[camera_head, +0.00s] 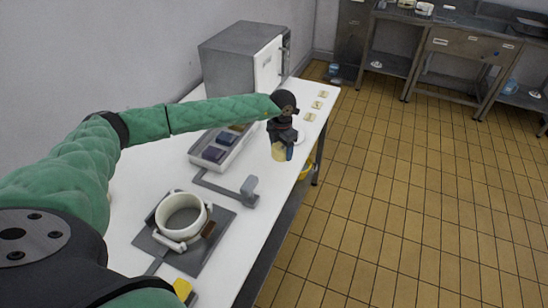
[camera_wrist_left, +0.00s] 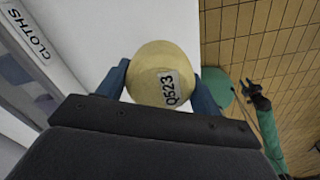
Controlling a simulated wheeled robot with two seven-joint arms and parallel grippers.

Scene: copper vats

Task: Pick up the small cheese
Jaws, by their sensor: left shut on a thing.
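The small cheese (camera_wrist_left: 150,62) is a pale yellow round piece with a white label reading Q523. My left gripper (camera_wrist_left: 160,82) is shut on it, one blue finger on each side. In the head view, the cheese (camera_head: 279,152) hangs below my left gripper (camera_head: 284,146) at the white table's right edge. How far it is above the table is hard to tell. My right gripper (camera_wrist_left: 249,88) shows small and dark at the end of a green arm in the left wrist view, too small to read.
The white table (camera_head: 130,205) holds a grey box-shaped machine (camera_head: 232,62), a tray (camera_head: 197,157) of folded cloths, a white ring-shaped vessel (camera_head: 168,213) and a grey bracket (camera_head: 248,190). Several small yellowish squares (camera_head: 316,105) lie at the far end. Tiled floor is open to the right.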

